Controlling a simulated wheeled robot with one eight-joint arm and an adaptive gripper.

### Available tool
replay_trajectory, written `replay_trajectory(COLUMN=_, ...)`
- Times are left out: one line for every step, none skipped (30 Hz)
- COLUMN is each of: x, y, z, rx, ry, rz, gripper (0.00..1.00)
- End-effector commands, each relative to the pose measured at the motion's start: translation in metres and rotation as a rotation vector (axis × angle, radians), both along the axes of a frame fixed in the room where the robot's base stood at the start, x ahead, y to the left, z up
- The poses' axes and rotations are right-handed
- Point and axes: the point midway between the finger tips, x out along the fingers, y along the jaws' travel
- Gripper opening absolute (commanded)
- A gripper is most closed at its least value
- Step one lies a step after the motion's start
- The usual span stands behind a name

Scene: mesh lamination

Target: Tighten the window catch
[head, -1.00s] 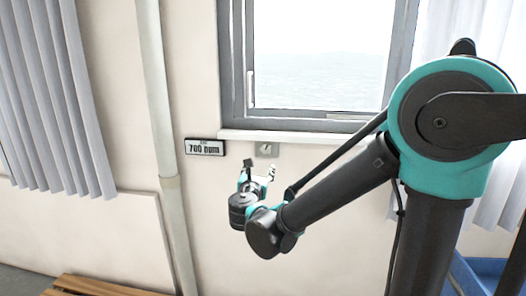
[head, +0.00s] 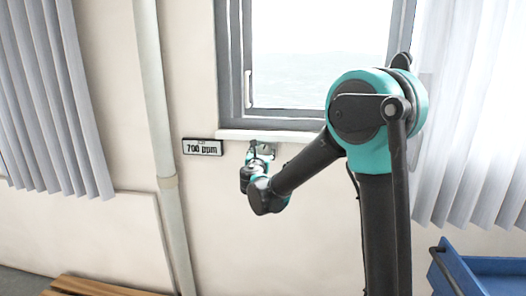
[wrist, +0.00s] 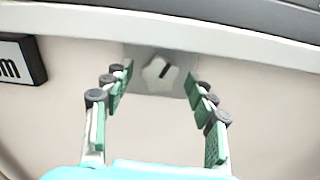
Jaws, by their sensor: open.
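The window catch shows in the wrist view as a pale, star-shaped knob (wrist: 157,73) with a dark slot, on a grey plate (wrist: 138,52) under the window sill. My gripper (wrist: 160,92) is open, with its green-padded fingers to the left and right of the knob and nothing held between them. From this view I cannot tell how far the fingertips are from the wall. In the head view my gripper (head: 261,152) is just below the sill, and it covers most of the plate and knob.
The window sill (head: 270,136) juts out directly above. A black "700 ppm" display (head: 203,147) is on the wall to the left, beside a vertical pipe (head: 157,120). A blue cart (head: 485,272) stands at the lower right, and a wooden bench (head: 100,287) at the lower left.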

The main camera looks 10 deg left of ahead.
Motion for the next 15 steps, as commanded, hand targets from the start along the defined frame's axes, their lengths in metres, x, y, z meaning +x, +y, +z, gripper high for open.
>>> replay_trajectory(x=0.0051, y=-0.0008, z=0.0001, rx=0.0, ry=0.0, rz=-0.001, gripper=0.57)
replay_trajectory(x=0.0073, y=-0.0009, z=0.0001, rx=0.0, ry=0.0, rz=-0.001, gripper=0.57)
replay_trajectory(x=0.0098, y=-0.0008, z=0.0001, rx=0.0, ry=0.0, rz=-0.001, gripper=0.57)
replay_trajectory(x=0.0112, y=-0.0008, z=0.0001, rx=0.0, ry=0.0, rz=0.0, gripper=0.57)
replay_trajectory(x=0.0123, y=-0.0007, z=0.0001, rx=0.0, ry=0.0, rz=0.0, gripper=0.57)
replay_trajectory(x=0.0132, y=-0.0008, z=0.0, rx=0.0, ry=0.0, rz=0.0, gripper=0.57)
replay_trajectory(x=0.0136, y=-0.0007, z=0.0, rx=0.0, ry=0.0, rz=0.0, gripper=0.57)
replay_trajectory(x=0.0138, y=-0.0007, z=0.0, rx=0.0, ry=0.0, rz=0.0, gripper=0.57)
replay_trajectory(x=0.0139, y=-0.0007, z=0.0, rx=0.0, ry=0.0, rz=0.0, gripper=0.57)
replay_trajectory(x=0.0139, y=-0.0007, z=0.0, rx=0.0, ry=0.0, rz=0.0, gripper=0.57)
replay_trajectory(x=0.0138, y=-0.0006, z=0.0, rx=0.0, ry=0.0, rz=0.0, gripper=0.57)
replay_trajectory(x=0.0137, y=-0.0007, z=0.0, rx=0.0, ry=0.0, rz=0.0, gripper=0.57)
replay_trajectory(x=0.0136, y=-0.0007, z=0.0, rx=0.0, ry=0.0, rz=0.0, gripper=0.57)
replay_trajectory(x=0.0136, y=-0.0007, z=0.0, rx=0.0, ry=0.0, rz=0.0, gripper=0.57)
replay_trajectory(x=0.0135, y=-0.0007, z=0.0, rx=0.0, ry=0.0, rz=0.0, gripper=0.52)
